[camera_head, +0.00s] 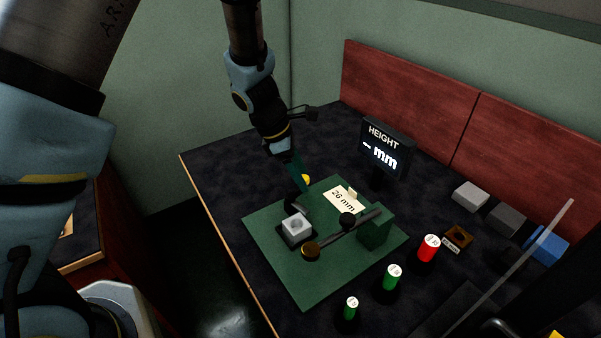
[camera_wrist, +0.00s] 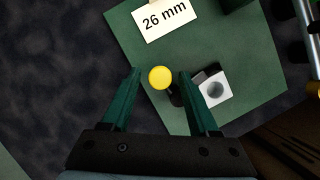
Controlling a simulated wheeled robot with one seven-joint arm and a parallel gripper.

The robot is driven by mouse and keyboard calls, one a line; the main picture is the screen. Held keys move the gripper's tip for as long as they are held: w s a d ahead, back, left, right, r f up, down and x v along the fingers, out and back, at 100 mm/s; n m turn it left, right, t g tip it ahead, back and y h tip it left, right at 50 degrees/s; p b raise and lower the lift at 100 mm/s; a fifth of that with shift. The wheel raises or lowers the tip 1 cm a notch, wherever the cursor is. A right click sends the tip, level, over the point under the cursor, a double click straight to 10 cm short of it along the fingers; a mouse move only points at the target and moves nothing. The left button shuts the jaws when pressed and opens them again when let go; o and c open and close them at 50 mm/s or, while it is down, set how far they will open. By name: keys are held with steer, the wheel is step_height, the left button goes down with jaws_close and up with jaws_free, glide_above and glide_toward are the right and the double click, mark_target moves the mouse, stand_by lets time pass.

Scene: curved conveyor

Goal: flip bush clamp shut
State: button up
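The yellow knob (camera_head: 306,179) of what looks like the clamp lever is beside the fixture on the green board (camera_head: 310,285). The clamp's pivot is mostly hidden.
A dark bar with a brass end (camera_head: 311,251) reaches from the green block (camera_head: 375,233) toward the grey block. Red and green cylinders (camera_head: 429,247) and small blocks (camera_head: 471,196) are at right.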

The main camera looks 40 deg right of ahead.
jaws_close()
stand_by(0.3)
steer(key=shift+s+d+m+g+y+p, duration=0.1)
steer(key=shift+s+m+g+y+p, duration=0.3)
steer(key=shift+m, duration=0.9)
steer(key=shift+s, duration=0.1)
steer(key=shift+o, duration=0.7)
jaws_free()
steer(key=b+v, duration=0.1)
steer(key=v, duration=1)
steer(key=shift+s, duration=0.1)
